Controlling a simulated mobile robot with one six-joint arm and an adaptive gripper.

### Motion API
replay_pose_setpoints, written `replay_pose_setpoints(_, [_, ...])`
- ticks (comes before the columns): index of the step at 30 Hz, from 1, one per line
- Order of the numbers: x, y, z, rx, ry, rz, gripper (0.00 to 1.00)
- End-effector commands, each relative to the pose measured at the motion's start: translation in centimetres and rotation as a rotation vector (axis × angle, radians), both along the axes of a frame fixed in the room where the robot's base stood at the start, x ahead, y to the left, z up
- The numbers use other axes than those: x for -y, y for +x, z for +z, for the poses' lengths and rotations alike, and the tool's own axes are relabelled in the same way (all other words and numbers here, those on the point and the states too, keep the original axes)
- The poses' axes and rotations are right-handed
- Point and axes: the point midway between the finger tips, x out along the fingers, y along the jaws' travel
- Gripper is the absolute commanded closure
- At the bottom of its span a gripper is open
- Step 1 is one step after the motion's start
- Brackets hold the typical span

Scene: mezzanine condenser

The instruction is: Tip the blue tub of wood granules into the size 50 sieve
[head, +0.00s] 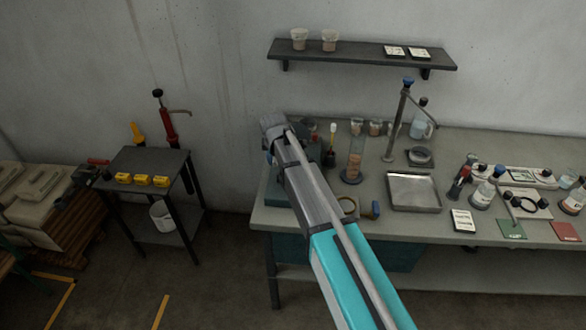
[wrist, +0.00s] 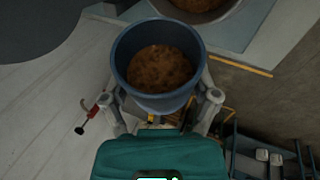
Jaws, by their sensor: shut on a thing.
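The blue tub (wrist: 150,102) is in the wrist view, with brown wood granules (wrist: 160,70) inside it. My gripper (wrist: 165,97) is shut on the tub, one finger on each side. The tub's mouth faces the wrist camera. A round metal-rimmed vessel (wrist: 207,17) with brown material shows beyond the tub, cut off by the top edge. I cannot read a size mark on it, so I cannot tell whether it is the size 50 sieve. In the head view my arm hides the held tub and part of the bench's left end.
The bench (head: 456,259) holds a metal tray (head: 413,205), a tall cylinder with brown contents (head: 354,165), a brass-coloured ring (head: 347,212), and several bottles at the right. A wall shelf (head: 360,55) hangs above. A small dark table (head: 150,165) with yellow items stands left; floor lies between.

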Motion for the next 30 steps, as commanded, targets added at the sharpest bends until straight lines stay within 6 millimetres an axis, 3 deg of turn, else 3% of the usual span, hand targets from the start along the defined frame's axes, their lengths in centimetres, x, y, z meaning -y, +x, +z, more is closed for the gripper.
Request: replay_pose_setpoints(30, [1.1,-0.1,-0.6,0.004,0.113,0.000,0.70])
